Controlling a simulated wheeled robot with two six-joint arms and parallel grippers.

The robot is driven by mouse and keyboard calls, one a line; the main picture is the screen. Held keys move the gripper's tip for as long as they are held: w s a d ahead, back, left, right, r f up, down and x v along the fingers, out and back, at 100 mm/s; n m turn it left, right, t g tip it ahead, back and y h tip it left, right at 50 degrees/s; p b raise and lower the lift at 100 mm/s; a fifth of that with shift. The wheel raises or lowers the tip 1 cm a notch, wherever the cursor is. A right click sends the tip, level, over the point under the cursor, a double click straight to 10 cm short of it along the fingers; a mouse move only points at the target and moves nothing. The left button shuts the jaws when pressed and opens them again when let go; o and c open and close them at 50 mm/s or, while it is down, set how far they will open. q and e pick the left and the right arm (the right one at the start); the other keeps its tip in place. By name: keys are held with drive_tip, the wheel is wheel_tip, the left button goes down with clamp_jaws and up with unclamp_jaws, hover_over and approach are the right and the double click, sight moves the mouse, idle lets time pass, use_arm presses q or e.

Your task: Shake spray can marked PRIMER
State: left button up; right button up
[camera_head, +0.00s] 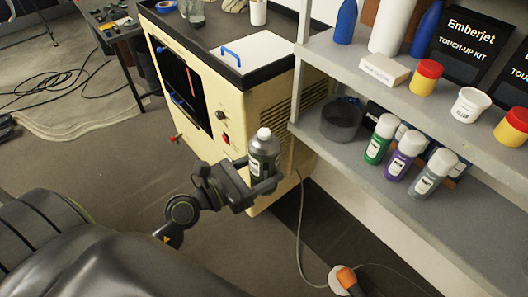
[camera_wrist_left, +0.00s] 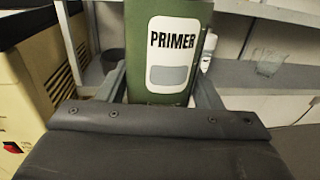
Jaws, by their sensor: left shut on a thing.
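The spray can marked PRIMER (camera_wrist_left: 168,50) is green with a white label and fills the middle of the left wrist view. In the head view the can (camera_head: 263,158) is dark with a white cap and stands upright. My left gripper (camera_head: 262,183) is shut on it, with a finger on each side of its lower body. The can is held in the air in front of the cream cabinet, left of the shelves. My right gripper is not in view.
The cream cabinet (camera_head: 258,105) stands close behind the can. A cable and an orange-handled tool (camera_head: 347,279) lie below.

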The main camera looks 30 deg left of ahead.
sight(251, 164)
use_arm(q)
wheel_tip(251, 164, down, 5)
drive_tip(key=shift+f, duration=0.1)
drive_tip(key=shift+r, duration=4.6)
